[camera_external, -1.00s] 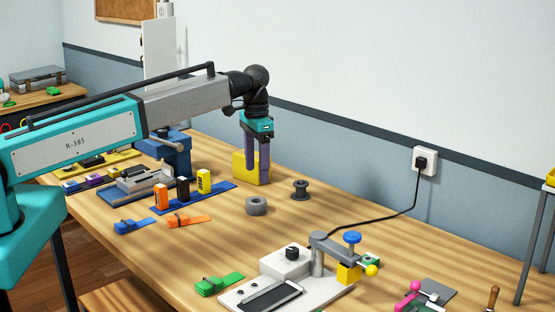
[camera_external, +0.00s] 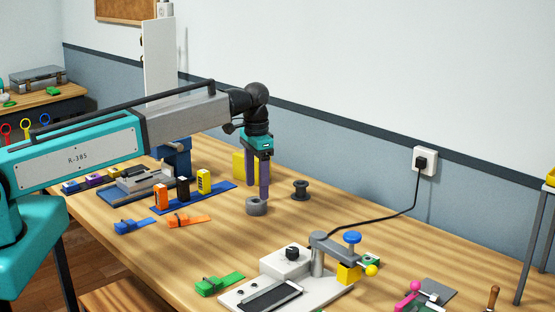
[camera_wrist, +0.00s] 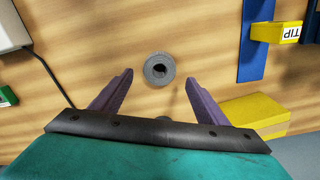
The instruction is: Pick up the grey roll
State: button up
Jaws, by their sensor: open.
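The grey roll (camera_external: 252,208) is a short ring lying flat on the wooden table. In the wrist view the roll (camera_wrist: 159,69) shows its dark centre hole, a little beyond the fingertips and between their lines. My gripper (camera_external: 257,194) has two purple fingers pointing down, just above or beside the roll in the external view; exact contact cannot be told there. In the wrist view my gripper (camera_wrist: 157,76) is open with nothing between its fingers.
A dark spool (camera_external: 300,190) stands to the right of the roll. A yellow block (camera_external: 240,165) is behind my gripper. A blue strip (camera_external: 222,197) with small coloured boxes lies to the left. A white device (camera_external: 285,270) stands in front, with free table between.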

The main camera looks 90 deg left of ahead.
aim_at(256, 201)
jog(key=shift+s+d+f+b, duration=0.1)
jog(key=shift+f+b, duration=1.35)
jog(key=shift+f, duration=1)
jog(key=c, duration=1.2)
jog(key=shift+o, duration=0.2)
jog(key=shift+r, duration=0.15)
jog(key=shift+r+b, duration=0.75)
jog(key=shift+r, duration=0.85)
jog(key=s+d+b, duration=0.1)
jog(key=s+d, duration=0.2)
jog(key=s, duration=0.1)
jog(key=s+d+r+b, duration=0.1)
jog(key=s+d, duration=0.2)
jog(key=s, duration=0.1)
jog(key=s+d+b, duration=0.1)
jog(key=s+d, duration=0.2)
jog(key=s, duration=0.2)
jog(key=shift+d+r, duration=0.3)
jog(key=shift+w, duration=0.1)
